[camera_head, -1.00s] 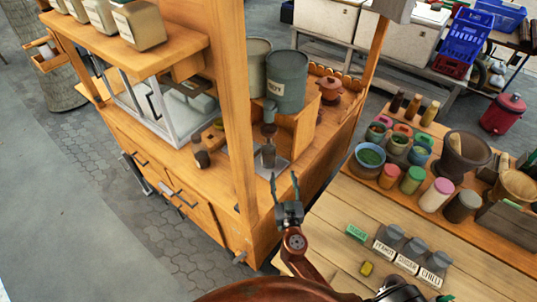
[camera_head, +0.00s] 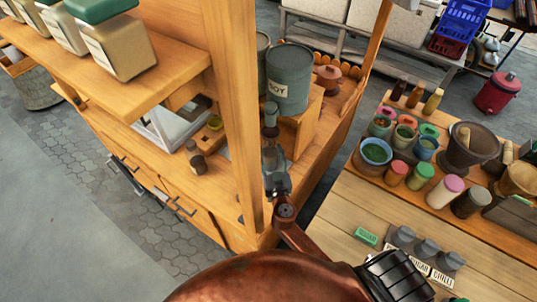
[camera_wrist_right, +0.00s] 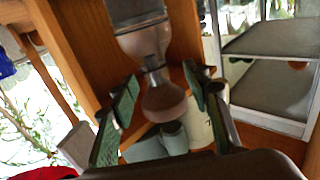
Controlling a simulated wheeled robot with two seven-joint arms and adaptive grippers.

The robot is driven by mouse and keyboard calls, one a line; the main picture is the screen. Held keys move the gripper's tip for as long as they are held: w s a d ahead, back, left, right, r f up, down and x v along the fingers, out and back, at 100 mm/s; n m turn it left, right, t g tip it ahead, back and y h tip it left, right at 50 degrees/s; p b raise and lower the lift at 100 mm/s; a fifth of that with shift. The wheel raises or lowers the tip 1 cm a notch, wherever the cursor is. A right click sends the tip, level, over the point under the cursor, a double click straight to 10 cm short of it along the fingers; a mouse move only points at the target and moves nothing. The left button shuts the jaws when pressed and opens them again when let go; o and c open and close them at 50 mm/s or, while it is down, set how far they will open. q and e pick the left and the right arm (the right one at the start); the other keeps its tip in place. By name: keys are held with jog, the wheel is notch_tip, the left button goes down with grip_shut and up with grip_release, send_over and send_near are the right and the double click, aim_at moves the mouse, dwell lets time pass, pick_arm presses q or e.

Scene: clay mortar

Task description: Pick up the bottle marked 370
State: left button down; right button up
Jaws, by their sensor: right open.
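I cannot read a 370 mark on any bottle. A grey, glassy bottle-like thing with a narrow neck (camera_head: 271,152) stands on the wooden cart counter, just beyond my right gripper (camera_head: 274,178). In the right wrist view, a necked vessel with a grey upper part and a rounded, pinkish-brown bulb (camera_wrist_right: 165,104) shows between the two green-padded fingers of my right gripper (camera_wrist_right: 160,88). The fingers are open, one on each side of it. I cannot tell whether they touch it. My left gripper is not in view.
A cart post (camera_head: 232,120) rises close left of the gripper. A large grey canister (camera_head: 288,80) stands on a raised shelf behind. A small dark bottle (camera_head: 197,160) stands on the counter to the left. Jars and bowls crowd the right-hand table (camera_head: 350,205).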

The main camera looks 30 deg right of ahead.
aim_at(271, 144)
jog(key=w, duration=0.1)
jog(key=w+d+p, duration=0.1)
jog(key=w, duration=0.1)
jog(key=shift+w+d+r+p, duration=0.2)
jog(key=shift+d+r+p, duration=0.1)
jog(key=shift+d+r, duration=0.1)
jog(key=shift+w+d+f, duration=0.2)
jog(key=shift+w, duration=0.5)
jog(key=shift+c, duration=0.2)
jog(key=c, duration=0.8)
grip_shut()
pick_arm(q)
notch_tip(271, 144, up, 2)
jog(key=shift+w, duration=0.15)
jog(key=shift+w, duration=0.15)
